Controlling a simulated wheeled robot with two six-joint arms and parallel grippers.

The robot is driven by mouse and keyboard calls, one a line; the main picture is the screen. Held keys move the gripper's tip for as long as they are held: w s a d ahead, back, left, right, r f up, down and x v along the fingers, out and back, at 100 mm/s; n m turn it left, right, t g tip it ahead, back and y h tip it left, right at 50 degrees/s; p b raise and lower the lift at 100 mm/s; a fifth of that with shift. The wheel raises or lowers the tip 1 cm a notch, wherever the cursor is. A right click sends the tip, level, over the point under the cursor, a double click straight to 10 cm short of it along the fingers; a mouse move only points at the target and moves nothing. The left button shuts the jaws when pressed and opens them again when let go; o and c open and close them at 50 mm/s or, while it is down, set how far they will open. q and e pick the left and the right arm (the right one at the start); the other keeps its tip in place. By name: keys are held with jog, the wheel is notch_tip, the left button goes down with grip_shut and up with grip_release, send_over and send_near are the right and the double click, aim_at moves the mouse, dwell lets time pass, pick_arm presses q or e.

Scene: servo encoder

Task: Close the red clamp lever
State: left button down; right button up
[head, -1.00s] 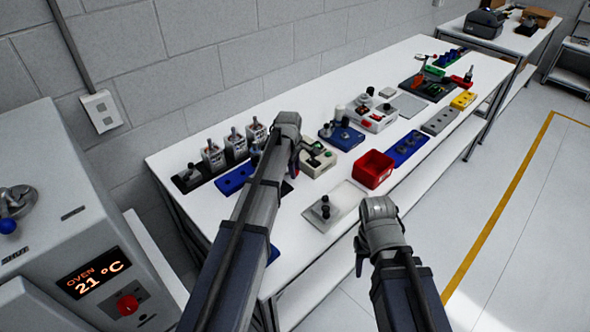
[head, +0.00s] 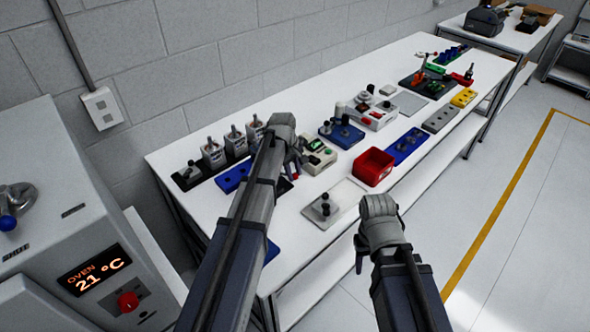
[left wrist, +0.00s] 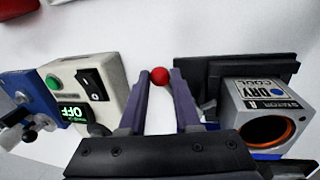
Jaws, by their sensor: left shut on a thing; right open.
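A red ball knob (left wrist: 160,75) sits between the two fingertips of my left gripper (left wrist: 160,78) in the left wrist view. The fingers are shut on it. In the head view my left gripper (head: 298,164) is over the near part of the long bench, and a bit of red (head: 295,177) shows at its fingertips. The rest of the clamp lever and its base are hidden by my arm and fingers. My right gripper (head: 360,256) is open and empty, off the bench's front edge.
Beside the left gripper stand a beige box with a green button (left wrist: 84,92) and a grey block with an orange-rimmed hole (left wrist: 264,112). A red bin (head: 373,168) and a pale plate with a black knob (head: 326,207) stand nearby on the white bench (head: 277,232).

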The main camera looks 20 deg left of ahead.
pick_arm(q)
jog(key=shift+s+a+m+g+h, duration=0.2)
jog(key=shift+s+m, duration=0.5)
jog(key=shift+m, duration=0.45)
jog(key=shift+s+a+m+g+h, duration=0.15)
jog(key=shift+s+m, duration=0.5)
jog(key=shift+m, duration=0.5)
jog(key=c, duration=0.6)
grip_release()
jog(key=shift+c, duration=0.2)
